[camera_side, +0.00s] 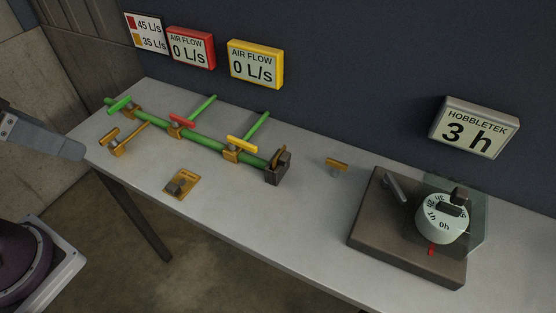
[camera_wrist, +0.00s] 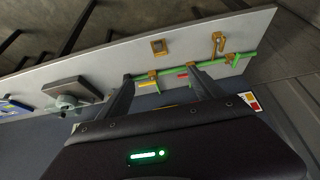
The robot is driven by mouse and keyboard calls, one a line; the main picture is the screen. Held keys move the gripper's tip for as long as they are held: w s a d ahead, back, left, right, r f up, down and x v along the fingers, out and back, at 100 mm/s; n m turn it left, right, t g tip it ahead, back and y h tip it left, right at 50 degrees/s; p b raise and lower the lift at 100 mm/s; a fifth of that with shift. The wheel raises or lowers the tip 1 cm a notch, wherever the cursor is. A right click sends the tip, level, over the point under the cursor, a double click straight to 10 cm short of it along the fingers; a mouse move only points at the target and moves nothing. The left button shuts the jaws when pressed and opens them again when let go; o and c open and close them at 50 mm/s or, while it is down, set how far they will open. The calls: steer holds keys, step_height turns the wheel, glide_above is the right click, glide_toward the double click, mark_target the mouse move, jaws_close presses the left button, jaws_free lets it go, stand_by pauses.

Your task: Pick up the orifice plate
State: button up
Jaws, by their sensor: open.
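A flat brass plate (camera_side: 186,181) with a grey block on it lies on the table in front of the green pipe; it also shows in the wrist view (camera_wrist: 159,46). I take it for the orifice plate, but cannot be sure. A dark holder (camera_side: 278,168) with a thin brass piece in it stands at the pipe's right end. My gripper (camera_wrist: 160,73) is open and empty, its two fingers apart in the wrist view, clear of the plate. In the side view a grey part of my gripper or arm shows at the left edge, away from the plate.
The green pipe (camera_side: 205,140) carries red, yellow and green valve handles. A dark box (camera_side: 385,235) with a white dial (camera_side: 441,218) fills the right side. Table (camera_side: 270,215) between is clear. Signs hang on the wall behind.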

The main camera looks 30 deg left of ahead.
stand_by(0.4)
steer(key=c, duration=0.6)
steer(key=w+d+r+g, duration=0.1)
steer(key=w+d+r, duration=0.1)
steer(key=w, duration=0.3)
steer(key=w+d+r+g, duration=0.1)
steer(key=w+r, duration=0.1)
steer(key=w, duration=0.3)
steer(key=g, duration=0.4)
glide_above(284, 155)
steer(key=shift+y, duration=0.3)
steer(key=f, duration=1.7)
steer(key=shift+s+f, duration=0.15)
steer(key=shift+s, duration=0.15)
steer(key=f, duration=0.8)
steer(key=shift+w+f, duration=0.2)
steer(key=shift+w, duration=0.1)
